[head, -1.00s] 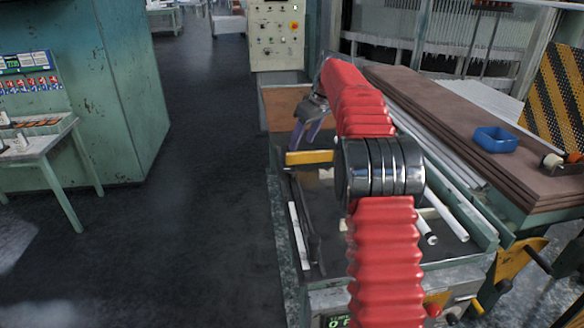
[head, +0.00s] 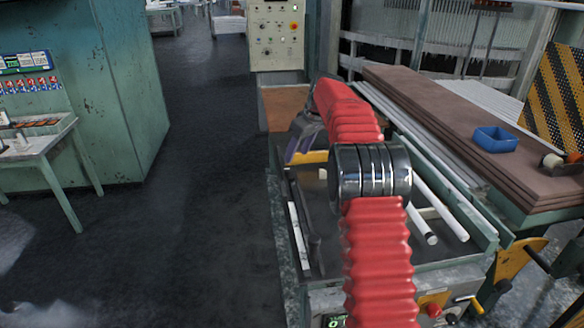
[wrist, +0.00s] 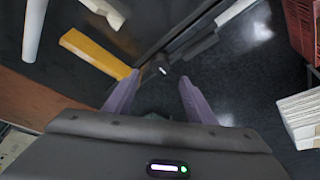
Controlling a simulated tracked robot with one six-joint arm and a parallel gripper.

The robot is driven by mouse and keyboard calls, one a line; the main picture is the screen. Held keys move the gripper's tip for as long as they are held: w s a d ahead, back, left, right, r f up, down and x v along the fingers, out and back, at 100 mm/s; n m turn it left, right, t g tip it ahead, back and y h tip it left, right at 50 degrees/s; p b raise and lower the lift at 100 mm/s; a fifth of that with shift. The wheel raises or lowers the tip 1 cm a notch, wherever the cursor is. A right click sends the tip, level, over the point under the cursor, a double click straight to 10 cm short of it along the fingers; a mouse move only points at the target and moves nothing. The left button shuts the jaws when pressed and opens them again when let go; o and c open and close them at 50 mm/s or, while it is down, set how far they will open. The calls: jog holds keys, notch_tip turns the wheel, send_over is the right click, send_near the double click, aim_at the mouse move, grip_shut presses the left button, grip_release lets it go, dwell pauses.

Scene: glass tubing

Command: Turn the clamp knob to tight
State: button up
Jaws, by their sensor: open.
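A small dark knob with a white mark (wrist: 163,70) shows in the wrist view, just beyond and between my fingertips; I take it to be the clamp knob. Its turn position is hard to read. A yellow bar (wrist: 95,52) lies left of it, its end close to my left fingertip. My gripper (wrist: 160,88) is open, its two purple-grey fingers on either side of the line to the knob, with nothing visibly held. In the head view my gripper (head: 303,150) is over the far left edge of the machine bed, by the yellow bar (head: 312,157); the knob is hidden there.
White glass tubes (head: 425,222) lie on the bed to the right of my arm. A blue tray (head: 495,139) sits on stacked brown boards (head: 430,110). A control panel (head: 276,35) stands behind. The floor (head: 205,200) to the left is clear.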

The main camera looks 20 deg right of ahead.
aim_at(290, 169)
jog(key=x, duration=0.8)
jog(key=shift+s, duration=0.1)
